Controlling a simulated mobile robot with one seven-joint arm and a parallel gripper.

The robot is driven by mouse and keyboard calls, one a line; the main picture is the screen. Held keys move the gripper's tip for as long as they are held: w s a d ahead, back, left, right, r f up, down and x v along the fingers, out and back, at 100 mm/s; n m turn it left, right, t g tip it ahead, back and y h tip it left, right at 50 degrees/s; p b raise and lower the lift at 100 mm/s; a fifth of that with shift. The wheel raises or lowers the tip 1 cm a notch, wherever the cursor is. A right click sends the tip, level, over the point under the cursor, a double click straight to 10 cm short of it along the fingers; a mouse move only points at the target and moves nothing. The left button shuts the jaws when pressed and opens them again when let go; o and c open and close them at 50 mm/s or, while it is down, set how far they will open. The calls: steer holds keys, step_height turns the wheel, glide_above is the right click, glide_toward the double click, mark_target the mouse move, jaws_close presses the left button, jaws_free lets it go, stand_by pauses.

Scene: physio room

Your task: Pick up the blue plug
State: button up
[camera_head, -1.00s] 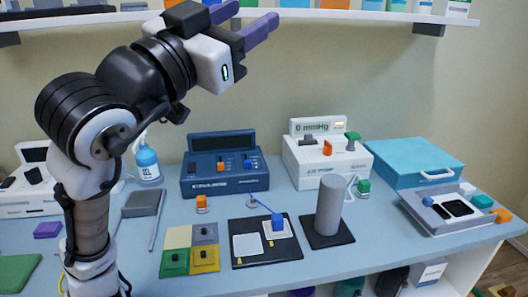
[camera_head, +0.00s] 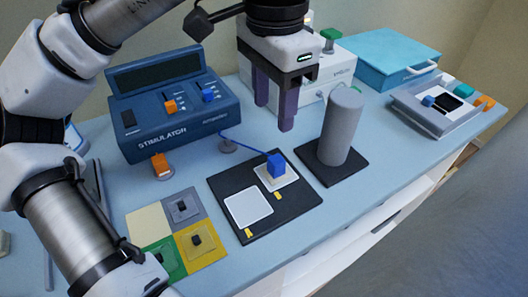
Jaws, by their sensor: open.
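The blue plug (camera_head: 276,166) stands upright on a white pad on the right part of a black board (camera_head: 286,207).
A grey cylinder (camera_head: 342,127) stands on a black base right of the board. A white device (camera_head: 340,66) is behind my gripper. Coloured squares (camera_head: 162,222) lie left of the board. A teal case (camera_head: 385,58) and a grey tray (camera_head: 437,117) are at right.

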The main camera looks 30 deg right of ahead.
glide_above(273, 161)
steer(key=f, duration=0.7)
steer(key=shift+s+a+f+b, duration=0.15)
steer(key=shift+s+a+b, duration=0.15)
steer(key=shift+a+b, duration=0.1)
steer(key=f, duration=0.6)
steer(key=shift+w+d+f, duration=0.2)
steer(key=shift+w+d, duration=0.15)
steer(key=c, duration=0.8)
